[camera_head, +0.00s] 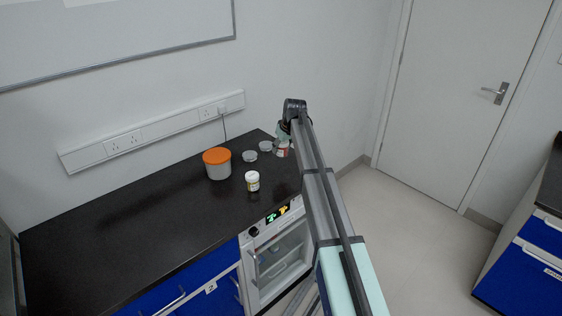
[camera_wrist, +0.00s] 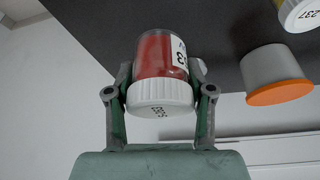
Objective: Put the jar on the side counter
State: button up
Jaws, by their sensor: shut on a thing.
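The jar (camera_wrist: 160,70) has a ribbed white lid, red contents and a white label with black print. My gripper (camera_wrist: 160,97) is shut on it, with one finger on each side near the lid. In the head view, the jar (camera_head: 282,150) shows small and partly hidden behind my gripper (camera_head: 284,133), at the far right end of the black counter (camera_head: 120,230). I cannot tell whether its base touches the counter. Another black-topped counter (camera_head: 551,185) with blue drawers stands at the right edge.
An orange-lidded tub (camera_head: 217,164), a small white-lidded jar (camera_head: 252,181) and two shallow clear dishes (camera_head: 250,156) (camera_head: 265,146) stand left of the held jar. A glass-fronted appliance (camera_head: 278,260) is below the counter. The floor (camera_head: 420,225) between the counters is clear.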

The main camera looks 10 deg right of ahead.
aim_at(286, 152)
jog(key=shift+f+p, duration=0.95)
jog(key=shift+f, duration=3.35)
jog(key=shift+f, duration=0.1)
jog(key=o, duration=1.2)
jog(key=b+v, duration=0.3)
jog(key=v, duration=0.9)
